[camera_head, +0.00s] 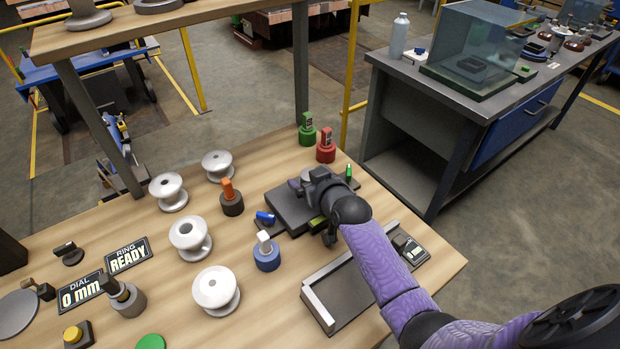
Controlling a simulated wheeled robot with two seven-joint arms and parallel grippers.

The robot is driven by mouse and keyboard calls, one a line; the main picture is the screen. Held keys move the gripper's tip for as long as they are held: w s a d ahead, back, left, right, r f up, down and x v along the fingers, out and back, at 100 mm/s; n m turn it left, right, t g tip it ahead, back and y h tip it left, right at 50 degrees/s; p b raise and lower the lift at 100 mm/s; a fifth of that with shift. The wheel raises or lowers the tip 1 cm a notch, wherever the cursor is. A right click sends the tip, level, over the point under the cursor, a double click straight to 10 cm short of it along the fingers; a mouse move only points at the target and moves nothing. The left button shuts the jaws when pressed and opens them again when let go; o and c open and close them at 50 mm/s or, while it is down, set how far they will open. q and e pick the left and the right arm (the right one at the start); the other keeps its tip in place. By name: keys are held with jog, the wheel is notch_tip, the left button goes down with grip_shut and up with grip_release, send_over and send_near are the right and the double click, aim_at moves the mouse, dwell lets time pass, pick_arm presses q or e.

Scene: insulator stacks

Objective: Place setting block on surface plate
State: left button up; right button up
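The dark surface plate (285,209) lies flat on the wooden bench, right of the middle. My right gripper (328,236) points down at the plate's front right part, at the end of my purple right arm. The gripper and wrist hide much of that side. A small yellow-green piece (316,222) shows beside the fingers; I cannot tell whether it is the setting block or whether it is held. A grey round piece (297,183) stands on the back of the plate, partly hidden by my wrist. I cannot make out my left gripper.
Several white insulators (190,237) stand on the left. Holders with orange (231,199), white-topped blue (266,252), green (307,131) and red (326,148) parts surround the plate. A shallow dark tray (318,309) lies in front, and a small device (408,248) sits right of it.

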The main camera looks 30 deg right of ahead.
jog(key=shift+r, duration=0.1)
jog(key=shift+s+r+p, duration=0.25)
jog(key=shift+p, duration=0.1)
jog(key=p+v, duration=0.4)
jog(key=v, duration=0.7)
jog(key=shift+s+p, duration=0.2)
jog(key=shift+p, duration=0.2)
